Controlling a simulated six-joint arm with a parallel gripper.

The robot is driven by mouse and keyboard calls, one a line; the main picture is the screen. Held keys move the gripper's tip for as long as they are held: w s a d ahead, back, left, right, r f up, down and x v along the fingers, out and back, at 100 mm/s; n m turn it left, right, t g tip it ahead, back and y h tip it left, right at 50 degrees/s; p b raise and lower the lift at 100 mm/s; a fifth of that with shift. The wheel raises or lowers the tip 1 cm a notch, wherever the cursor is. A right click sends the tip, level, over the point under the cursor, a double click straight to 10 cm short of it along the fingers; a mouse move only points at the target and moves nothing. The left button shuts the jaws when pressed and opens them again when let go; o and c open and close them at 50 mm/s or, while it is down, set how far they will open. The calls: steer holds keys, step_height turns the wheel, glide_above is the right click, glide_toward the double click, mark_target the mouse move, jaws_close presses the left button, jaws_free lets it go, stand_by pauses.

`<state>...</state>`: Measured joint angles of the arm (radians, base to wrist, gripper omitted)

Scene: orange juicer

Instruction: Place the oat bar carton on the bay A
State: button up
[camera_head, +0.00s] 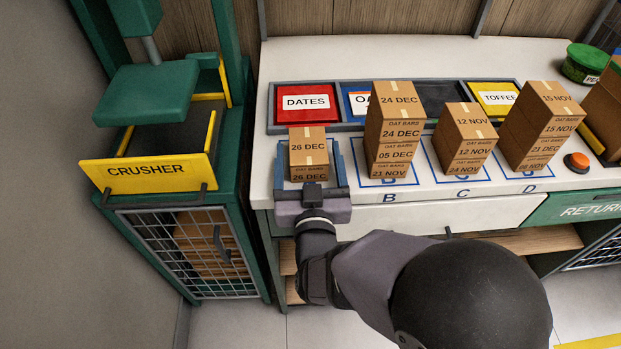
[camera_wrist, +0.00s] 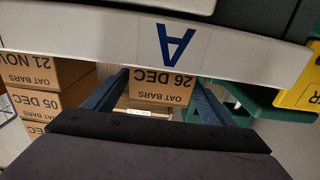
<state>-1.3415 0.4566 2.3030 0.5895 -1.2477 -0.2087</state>
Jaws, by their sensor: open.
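A brown oat bar carton marked 26 DEC (camera_head: 308,143) stands upright at the left end of the white counter, left of bay B. The letter A (camera_wrist: 176,45) shows upside down on the counter in the wrist view, in line with this carton (camera_wrist: 162,85). The outline of bay A is mostly hidden by my gripper and the carton. My gripper (camera_head: 310,160) is open, with its blue fingers on either side of the carton. It also shows in the wrist view (camera_wrist: 153,95). I cannot tell whether the fingers touch the carton.
Stacks of oat bar cartons stand in bay B (camera_head: 395,125), bay C (camera_head: 465,140) and bay D (camera_head: 540,130). Behind are a red DATES bin (camera_head: 305,102) and a yellow TOFFEE bin (camera_head: 497,99). The green crusher (camera_head: 146,170) stands close on the left. An orange button (camera_head: 577,162) is at right.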

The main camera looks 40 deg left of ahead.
mark_target(309, 168)
steer(key=shift+b+v, duration=0.3)
steer(key=shift+v, duration=2.8)
steer(key=shift+r, duration=0.1)
